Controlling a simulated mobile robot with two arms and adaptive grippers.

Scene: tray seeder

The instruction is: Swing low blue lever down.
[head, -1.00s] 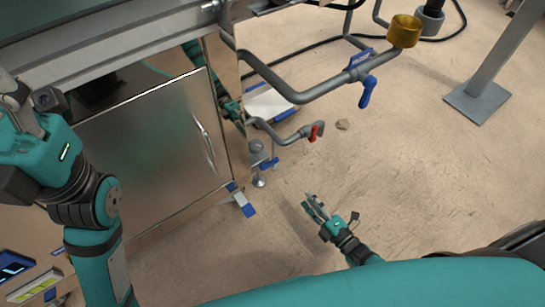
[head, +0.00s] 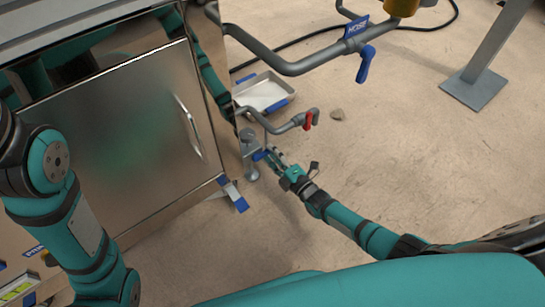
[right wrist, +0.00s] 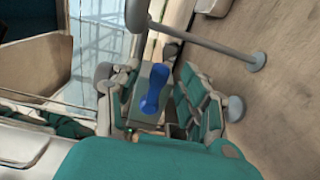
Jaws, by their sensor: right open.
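The low blue lever (head: 260,155) sits on a grey valve beside the metal cabinet's lower right corner. My right gripper (head: 273,156) is at this lever, its fingers partly hiding it in the head view. In the right wrist view the blue lever (right wrist: 151,88) shows between the spread fingers of my right gripper (right wrist: 162,98). I cannot tell whether a finger touches it. The gripper is open. My left arm shows at the left edge of the head view, but its gripper is out of view.
A red lever (head: 308,120) on a grey pipe is just above my right gripper. A higher pipe carries another blue lever (head: 365,63). The cabinet door (head: 135,135) is left of the gripper. A white tray (head: 265,92) lies behind the pipes. The floor to the right is mostly clear.

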